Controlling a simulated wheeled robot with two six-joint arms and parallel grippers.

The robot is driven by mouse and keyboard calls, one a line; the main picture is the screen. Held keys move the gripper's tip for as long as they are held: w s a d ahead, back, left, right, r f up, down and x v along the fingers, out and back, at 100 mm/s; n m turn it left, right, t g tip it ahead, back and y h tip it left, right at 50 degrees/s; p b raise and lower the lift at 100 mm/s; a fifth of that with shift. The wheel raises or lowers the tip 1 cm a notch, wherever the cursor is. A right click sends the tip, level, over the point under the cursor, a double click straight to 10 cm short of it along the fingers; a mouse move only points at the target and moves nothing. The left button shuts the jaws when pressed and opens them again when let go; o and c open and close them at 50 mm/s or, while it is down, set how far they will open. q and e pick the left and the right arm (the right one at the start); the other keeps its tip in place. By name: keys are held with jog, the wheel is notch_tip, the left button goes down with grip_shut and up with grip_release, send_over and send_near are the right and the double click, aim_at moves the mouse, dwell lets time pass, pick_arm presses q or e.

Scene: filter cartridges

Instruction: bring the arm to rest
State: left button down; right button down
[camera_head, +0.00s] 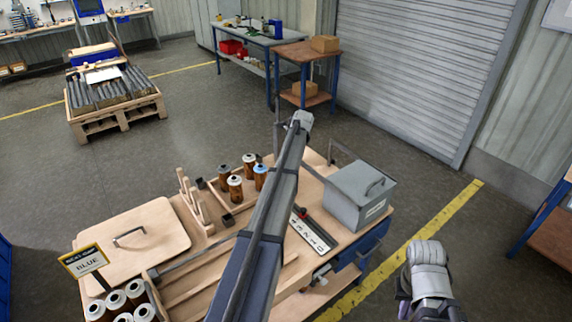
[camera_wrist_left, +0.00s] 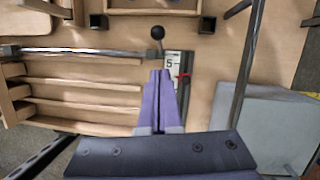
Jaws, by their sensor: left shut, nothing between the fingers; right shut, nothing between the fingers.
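My right gripper (camera_head: 430,300) is at the lower right of the head view, over the floor to the right of the workbench (camera_head: 290,305), shut and clear of any object. My left arm (camera_head: 262,225) reaches diagonally across the bench in the head view, and its gripper is hidden there. In the left wrist view my left gripper (camera_wrist_left: 160,76) is shut and empty, with its purple fingers over the bench beside a numbered scale (camera_wrist_left: 172,66). Whether the fingertips touch anything beneath cannot be told. A dark ball-topped lever (camera_wrist_left: 157,33) appears just beyond the tips.
A grey lidded box (camera_head: 355,200) stands at the bench's right. A wooden lid (camera_head: 135,245) lies at left. Floor beyond the bench is open.

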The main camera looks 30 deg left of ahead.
pick_arm(q)
jog(key=shift+d, duration=0.1)
jog(key=s+d+f+n+h+b, duration=0.1)
jog(key=s+d+n, duration=0.45)
jog(key=d, duration=0.75)
jog(key=s+d+f+n+b, duration=0.1)
jog(key=s+d+n, duration=0.1)
jog(key=s+d, duration=0.85)
jog(key=s+d+f+n+h+b, duration=0.1)
jog(key=s+d+n, duration=0.8)
jog(key=s+d, duration=0.9)
jog(key=shift+s+d+f+n+b, duration=0.25)
jog(key=shift+d+f+n+b, duration=0.1)
jog(key=shift+f, duration=0.35)
